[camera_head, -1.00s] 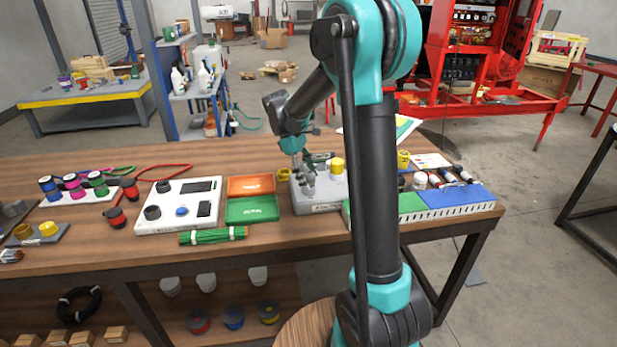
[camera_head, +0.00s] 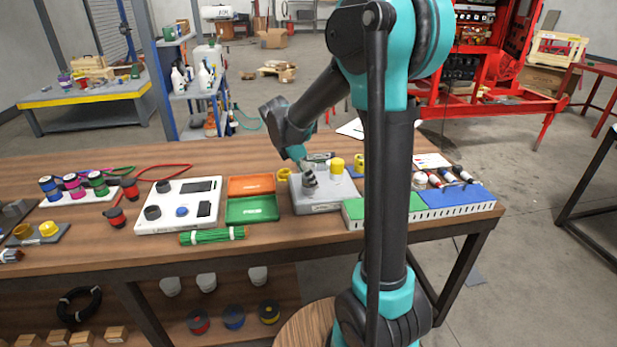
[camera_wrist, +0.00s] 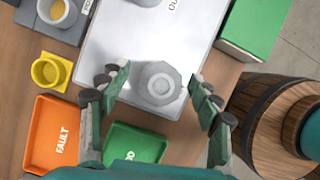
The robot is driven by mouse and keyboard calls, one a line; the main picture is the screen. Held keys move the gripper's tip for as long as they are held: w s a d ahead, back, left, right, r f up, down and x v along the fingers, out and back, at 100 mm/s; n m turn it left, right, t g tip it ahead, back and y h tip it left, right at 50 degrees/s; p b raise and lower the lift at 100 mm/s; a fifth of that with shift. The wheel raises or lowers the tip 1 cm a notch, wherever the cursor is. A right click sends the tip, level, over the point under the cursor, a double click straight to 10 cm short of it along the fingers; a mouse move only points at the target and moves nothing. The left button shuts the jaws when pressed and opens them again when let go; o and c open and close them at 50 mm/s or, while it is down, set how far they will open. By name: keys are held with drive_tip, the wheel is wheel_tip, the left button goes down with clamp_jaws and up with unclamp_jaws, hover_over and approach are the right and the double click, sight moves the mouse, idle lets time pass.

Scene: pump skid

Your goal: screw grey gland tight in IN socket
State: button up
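The grey gland (camera_wrist: 160,83), a hexagonal piece with a round centre, sits upright on the pale housing (camera_wrist: 108,50). In the head view the gland (camera_head: 309,179) stands on the front left part of the grey housing (camera_head: 318,206). My gripper (camera_wrist: 158,90) is open, with one finger on each side of the gland and visible gaps to both. The IN label and the socket under the gland are hidden. My gripper's fingers are hard to make out in the head view.
Left of the housing lie an orange FAULT tray (camera_wrist: 52,135), a green tray (camera_wrist: 135,143) and a yellow ring (camera_wrist: 50,70). A green and blue box (camera_head: 455,195) is close on the right. A white panel (camera_head: 180,218) lies farther left.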

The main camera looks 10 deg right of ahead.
drive_tip(key=c, duration=1.1)
drive_tip(key=m+g, duration=0.1)
drive_tip(key=m, duration=0.2)
drive_tip(key=shift+m+g, duration=0.3)
drive_tip(key=m+g, duration=0.1)
drive_tip(key=m, duration=0.1)
drive_tip(key=m+g, duration=0.1)
drive_tip(key=m, duration=0.2)
drive_tip(key=shift+m+y, duration=0.3)
drive_tip(key=o, duration=1.2)
drive_tip(key=n+t, duration=0.1)
drive_tip(key=n, duration=0.2)
drive_tip(key=shift+s+n, duration=0.1)
drive_tip(key=shift+n, duration=0.3)
drive_tip(key=n+t, duration=0.1)
drive_tip(key=n, duration=0.1)
drive_tip(key=n+t, duration=0.1)
drive_tip(key=n, duration=0.2)
drive_tip(key=shift+n+h, duration=0.3)
drive_tip(key=shift+h, duration=0.1)
drive_tip(key=shift+t, duration=0.3)
